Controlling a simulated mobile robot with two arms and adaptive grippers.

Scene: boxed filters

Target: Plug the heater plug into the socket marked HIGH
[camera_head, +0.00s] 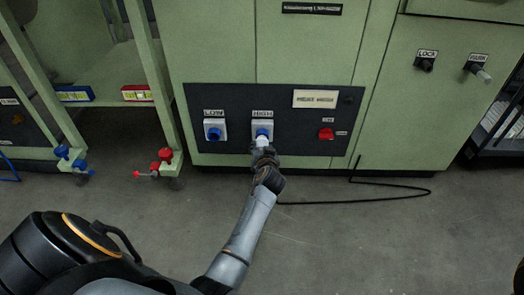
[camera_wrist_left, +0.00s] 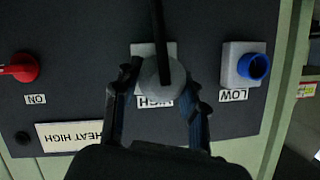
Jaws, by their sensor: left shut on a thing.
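The HIGH socket (camera_head: 262,127) is a grey box with a blue fitting on the dark panel of the green cabinet. My left gripper (camera_head: 264,154) is at it, shut on the pale heater plug (camera_head: 261,142). In the left wrist view, which is upside down, the round grey plug (camera_wrist_left: 161,75) sits between the fingers in front of the HIGH socket (camera_wrist_left: 142,49), with a black cable rising from it. The plug lines up with the socket and overlaps it; I cannot tell how deep it sits. The HIGH label (camera_wrist_left: 155,102) is partly covered. My right gripper is not in view.
The LOW socket (camera_head: 214,130), blue and empty, is left of HIGH. A red switch (camera_head: 326,134) is to the right, below a sign (camera_head: 315,98) reading "HEAT HIGH" in the wrist view. The black cable (camera_head: 390,200) loops across the floor. A green frame (camera_head: 155,90) stands left.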

